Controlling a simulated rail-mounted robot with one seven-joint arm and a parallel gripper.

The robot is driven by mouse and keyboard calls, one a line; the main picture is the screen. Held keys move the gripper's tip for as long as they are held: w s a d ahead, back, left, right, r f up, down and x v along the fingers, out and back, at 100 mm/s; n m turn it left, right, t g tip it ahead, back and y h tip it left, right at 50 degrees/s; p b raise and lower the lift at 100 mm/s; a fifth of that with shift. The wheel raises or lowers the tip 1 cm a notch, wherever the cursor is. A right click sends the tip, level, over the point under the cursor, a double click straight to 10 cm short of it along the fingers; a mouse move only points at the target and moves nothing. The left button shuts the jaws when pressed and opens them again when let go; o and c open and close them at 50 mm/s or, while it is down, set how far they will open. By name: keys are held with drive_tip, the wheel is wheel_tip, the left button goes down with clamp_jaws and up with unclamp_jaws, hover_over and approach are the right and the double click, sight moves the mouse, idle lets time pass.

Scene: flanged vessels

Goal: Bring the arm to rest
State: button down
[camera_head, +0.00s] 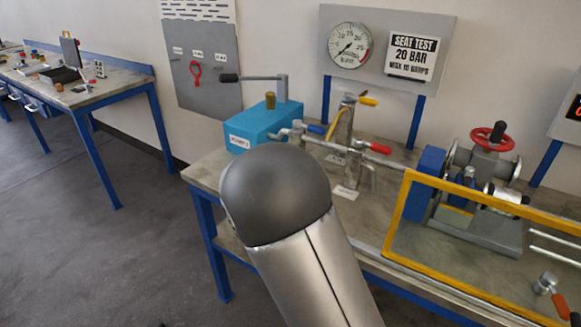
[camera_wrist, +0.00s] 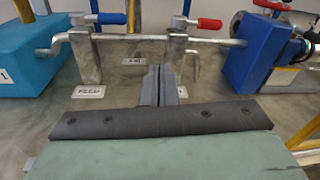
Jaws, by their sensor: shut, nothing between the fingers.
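My gripper (camera_wrist: 159,80) shows in the wrist view, with its two grey fingers together and nothing between them. It points at the bench near the pipe (camera_wrist: 150,38) with the valve posts. A blue handle (camera_wrist: 110,18) and a red handle (camera_wrist: 210,23) sit on this pipe beyond the fingers. Whether the fingertips touch anything cannot be told, but the fingers hold nothing. In the head view my arm, a dark rounded joint and silver link, rises from the bottom centre in front of the bench and hides the gripper.
The bench (camera_head: 213,172) carries a blue pump box (camera_head: 262,125) at left. A red handwheel valve (camera_head: 492,137) and a yellow guard frame (camera_head: 398,215) stand at right. A gauge panel (camera_head: 390,25) stands behind. Open floor (camera_head: 90,240) lies left of the bench.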

drive_tip(key=s+d+f+m+g+y, duration=0.2)
drive_tip(key=s+d+m+g, duration=0.5)
drive_tip(key=s, duration=0.4)
drive_tip(key=s+d+f+m+g+y, duration=0.1)
drive_tip(key=s+d+m+g, duration=0.4)
drive_tip(key=s+m, duration=0.45)
drive_tip(key=s+a+f+m+y, duration=0.1)
drive_tip(key=s+a+m+y, duration=0.2)
drive_tip(key=s+m, duration=0.3)
drive_tip(key=s+a+m+y, duration=0.3)
drive_tip(key=s+m+y, duration=0.2)
drive_tip(key=s, duration=0.4)
drive_tip(key=shift+s+f+m+y, duration=0.25)
drive_tip(key=shift+f+m+y, duration=0.15)
drive_tip(key=shift+m, duration=0.45)
